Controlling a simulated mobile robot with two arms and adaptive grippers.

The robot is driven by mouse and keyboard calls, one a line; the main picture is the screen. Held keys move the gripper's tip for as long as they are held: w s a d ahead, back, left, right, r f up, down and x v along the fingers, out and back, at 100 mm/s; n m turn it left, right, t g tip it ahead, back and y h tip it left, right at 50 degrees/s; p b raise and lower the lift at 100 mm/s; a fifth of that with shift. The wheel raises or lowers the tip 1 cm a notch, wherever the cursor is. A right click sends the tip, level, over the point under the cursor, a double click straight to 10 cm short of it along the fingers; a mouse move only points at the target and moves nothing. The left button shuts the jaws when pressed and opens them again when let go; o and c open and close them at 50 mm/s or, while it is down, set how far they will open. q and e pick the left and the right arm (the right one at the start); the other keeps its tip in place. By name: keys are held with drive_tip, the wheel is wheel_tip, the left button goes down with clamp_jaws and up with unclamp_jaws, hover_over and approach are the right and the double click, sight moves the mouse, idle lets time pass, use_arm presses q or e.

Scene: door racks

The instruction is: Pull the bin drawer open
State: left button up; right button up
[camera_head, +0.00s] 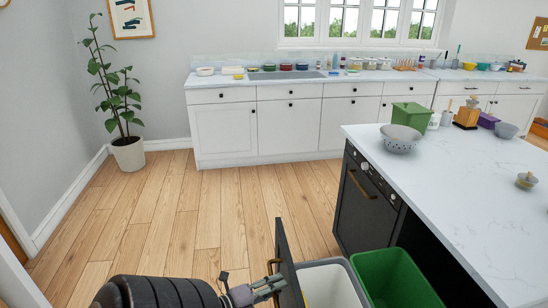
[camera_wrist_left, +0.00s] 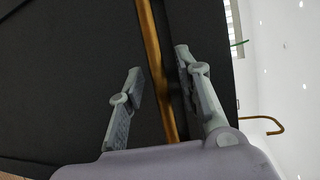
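The bin drawer's dark front panel (camera_head: 289,262) stands out from the island, with a white bin (camera_head: 330,285) and a green bin (camera_head: 398,280) showing behind it. Its brass handle (camera_head: 271,266) is on the outer face. My left gripper (camera_head: 270,288) is at that face, beside the handle. In the left wrist view the brass handle (camera_wrist_left: 156,70) runs between the two fingers of my left gripper (camera_wrist_left: 160,90). The fingers are spread, with visible gaps to the handle. The bins' lower parts are hidden. My right gripper is not in view.
A dark dishwasher-like front (camera_head: 365,200) with a brass handle sits in the island beside the bins. The white island top (camera_head: 450,170) holds a colander (camera_head: 400,138) and other items. The wooden floor (camera_head: 200,215) left of the drawer is clear. A potted plant (camera_head: 127,150) stands farther back.

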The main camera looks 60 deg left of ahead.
use_arm(q)
drive_tip(key=s+r, duration=0.2)
drive_tip(key=s, duration=0.9)
drive_tip(key=shift+s+r, duration=0.15)
drive_tip(key=shift+s, duration=0.25)
drive_tip(key=s+d+f+n+g+y, duration=0.1)
drive_tip(key=d+f+n+g, duration=0.15)
drive_tip(key=f, duration=0.55)
drive_tip(key=s+d+f+n+g, duration=0.1)
drive_tip(key=d+f+n, duration=0.1)
drive_tip(key=f+n, duration=0.35)
drive_tip(key=s+d+f+n+g+y, duration=0.1)
drive_tip(key=s+d+f+n+g, duration=0.1)
drive_tip(key=f, duration=0.7)
drive_tip(key=s+d+f+n+g+h, duration=0.1)
drive_tip(key=s+d+f+n+g, duration=0.2)
drive_tip(key=d+f, duration=0.6)
drive_tip(key=s+d+f+n+g+h, duration=0.1)
drive_tip(key=s+d+f+n+g, duration=0.2)
drive_tip(key=s+d+f+g, duration=0.3)
drive_tip(key=s+d+f, duration=0.1)
drive_tip(key=d+f, duration=0.1)
drive_tip(key=d, duration=0.1)
drive_tip(key=shift+s+d+f, duration=0.2)
drive_tip(key=shift+s+f, duration=0.15)
drive_tip(key=shift+s, duration=0.1)
